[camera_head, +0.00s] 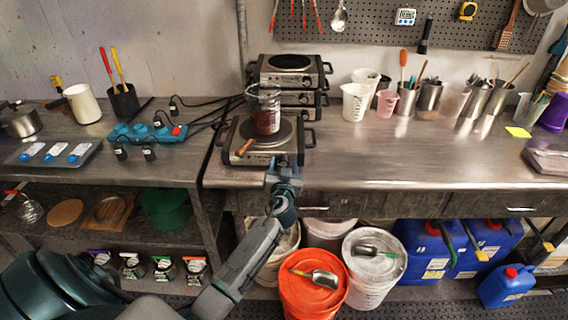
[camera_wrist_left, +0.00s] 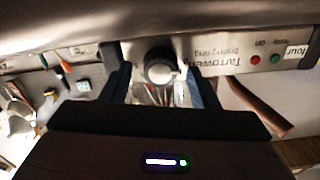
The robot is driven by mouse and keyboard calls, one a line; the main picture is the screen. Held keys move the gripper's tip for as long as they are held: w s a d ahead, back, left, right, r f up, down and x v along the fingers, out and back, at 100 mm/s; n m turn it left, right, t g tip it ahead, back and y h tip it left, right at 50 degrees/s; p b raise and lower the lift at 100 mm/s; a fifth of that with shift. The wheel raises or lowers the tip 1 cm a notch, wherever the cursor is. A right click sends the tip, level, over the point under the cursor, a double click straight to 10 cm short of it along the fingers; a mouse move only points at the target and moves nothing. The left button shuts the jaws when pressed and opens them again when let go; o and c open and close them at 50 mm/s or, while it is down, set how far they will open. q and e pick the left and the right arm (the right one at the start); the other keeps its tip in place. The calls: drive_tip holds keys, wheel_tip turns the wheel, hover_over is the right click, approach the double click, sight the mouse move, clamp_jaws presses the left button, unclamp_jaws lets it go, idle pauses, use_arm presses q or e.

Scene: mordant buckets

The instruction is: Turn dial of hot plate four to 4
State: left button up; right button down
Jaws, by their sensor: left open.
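Hot plate four (camera_head: 236,157) stands at the front of the steel bench. A glass jar (camera_head: 265,112) with dark red contents is on its burner. In the left wrist view the plate's front panel (camera_wrist_left: 225,50) shows upside down with a "four" label (camera_wrist_left: 297,50). The round dial (camera_wrist_left: 160,68) has a dark rim and a pale face; its setting cannot be read. My left gripper (camera_wrist_left: 161,84) is open, with one finger on each side of the dial; contact cannot be told. In the head view the left gripper (camera_head: 284,168) is at the plate's front and hides the dial.
More hot plates (camera_head: 290,72) are stacked behind. A wooden handle (camera_head: 258,146) sticks out over the plate's front, left of my gripper. Beakers (camera_head: 355,102) and tool cups stand to the right. An orange bucket (camera_head: 312,297) is below. The bench right of the plate is clear.

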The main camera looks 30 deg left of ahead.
use_arm(q)
drive_tip(key=shift+w+a, duration=0.1)
drive_tip(key=shift+w, duration=0.1)
drive_tip(key=c, duration=1)
